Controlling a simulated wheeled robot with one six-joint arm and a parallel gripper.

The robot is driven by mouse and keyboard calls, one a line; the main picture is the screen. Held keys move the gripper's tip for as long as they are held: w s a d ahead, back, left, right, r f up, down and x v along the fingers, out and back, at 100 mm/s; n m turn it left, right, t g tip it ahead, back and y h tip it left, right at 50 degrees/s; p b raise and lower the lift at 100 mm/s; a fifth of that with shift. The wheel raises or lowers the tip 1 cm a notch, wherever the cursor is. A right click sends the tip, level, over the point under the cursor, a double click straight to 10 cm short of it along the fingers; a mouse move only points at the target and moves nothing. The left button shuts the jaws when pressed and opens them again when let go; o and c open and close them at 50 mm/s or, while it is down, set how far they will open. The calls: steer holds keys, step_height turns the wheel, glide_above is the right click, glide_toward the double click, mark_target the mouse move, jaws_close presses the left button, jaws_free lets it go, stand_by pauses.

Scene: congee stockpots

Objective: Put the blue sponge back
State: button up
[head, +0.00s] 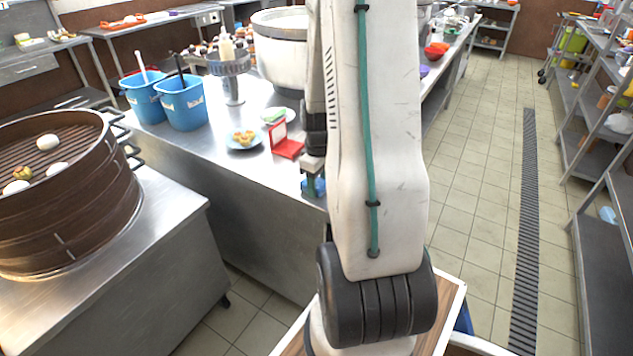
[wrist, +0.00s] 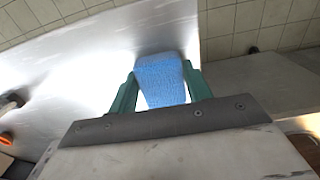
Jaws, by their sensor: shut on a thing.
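The blue sponge (wrist: 160,80) is between the two green fingers of my gripper (wrist: 160,90) in the wrist view, with a finger against each side. My gripper is shut on it. In the head view the sponge (head: 314,187) shows as a small blue patch just below my gripper (head: 312,180), by the front edge of the steel counter (head: 215,150). My arm hides much of the counter behind it. I cannot tell whether the sponge touches the counter.
A red stand (head: 287,146), a plate of yellow food (head: 243,138) and a plate with a green item (head: 277,116) are close by. Two blue buckets (head: 183,103) stand farther left. A large pot (head: 282,60) stands behind. A bamboo steamer (head: 62,215) is at left.

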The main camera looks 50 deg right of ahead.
mark_target(318, 183)
steer(key=shift+f, duration=0.1)
steer(key=o, duration=1)
steer(key=shift+o, duration=0.2)
step_height(318, 183, up, 12)
steer(key=w+a+r, duration=0.1)
steer(key=a+r, duration=0.6)
steer(key=a, duration=0.3)
steer(key=s+a+r, duration=0.3)
steer(key=s+a, duration=0.3)
steer(key=a, duration=0.4)
steer(key=s+a+r+t, duration=0.1)
steer(key=s+a+r, duration=0.3)
steer(key=a, duration=0.6)
steer(key=shift+s+a+m, duration=0.25)
steer(key=shift+s+m, duration=0.15)
steer(key=shift+s, duration=0.85)
